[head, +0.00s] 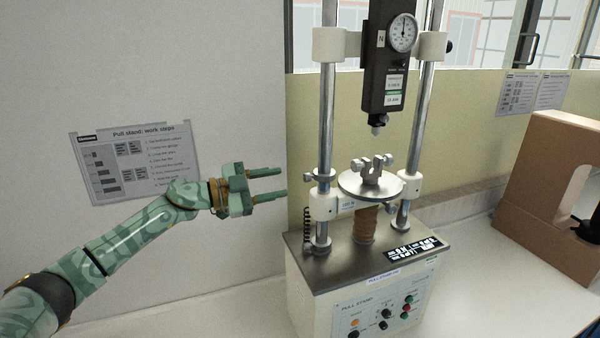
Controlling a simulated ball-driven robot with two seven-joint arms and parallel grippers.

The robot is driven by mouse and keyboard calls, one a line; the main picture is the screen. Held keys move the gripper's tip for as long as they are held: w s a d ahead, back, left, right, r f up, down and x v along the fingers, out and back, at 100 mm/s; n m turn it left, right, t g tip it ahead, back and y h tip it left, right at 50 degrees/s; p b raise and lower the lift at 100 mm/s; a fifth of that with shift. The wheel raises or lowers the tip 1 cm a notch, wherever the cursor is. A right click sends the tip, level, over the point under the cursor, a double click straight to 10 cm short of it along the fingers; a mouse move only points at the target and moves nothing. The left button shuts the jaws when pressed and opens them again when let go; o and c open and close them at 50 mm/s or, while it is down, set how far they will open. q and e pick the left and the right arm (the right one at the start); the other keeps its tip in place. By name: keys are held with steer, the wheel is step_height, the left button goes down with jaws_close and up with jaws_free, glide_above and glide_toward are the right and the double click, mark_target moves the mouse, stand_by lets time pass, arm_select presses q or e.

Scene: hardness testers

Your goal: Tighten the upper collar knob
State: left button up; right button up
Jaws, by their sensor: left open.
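The pull stand (365,255) has two steel columns, a round plate with a clamp on top (372,184), and a dark force gauge (390,60) above it. My left gripper (282,182) is open and empty. Its two fingers point right toward this knob, one above the other, with a small apparent gap. My right gripper is not in view.
A lower collar (401,217) with a knob sits near the right column's foot. A coiled black cable (307,228) hangs by the left column. A brown box (550,195) stands at right. An instruction sheet (140,160) is on the wall.

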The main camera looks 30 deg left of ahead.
mark_target(304, 178)
arm_select(q)
steer(key=p+x, duration=0.1)
steer(key=x, duration=0.6)
steer(key=shift+f, duration=0.1)
jaws_close()
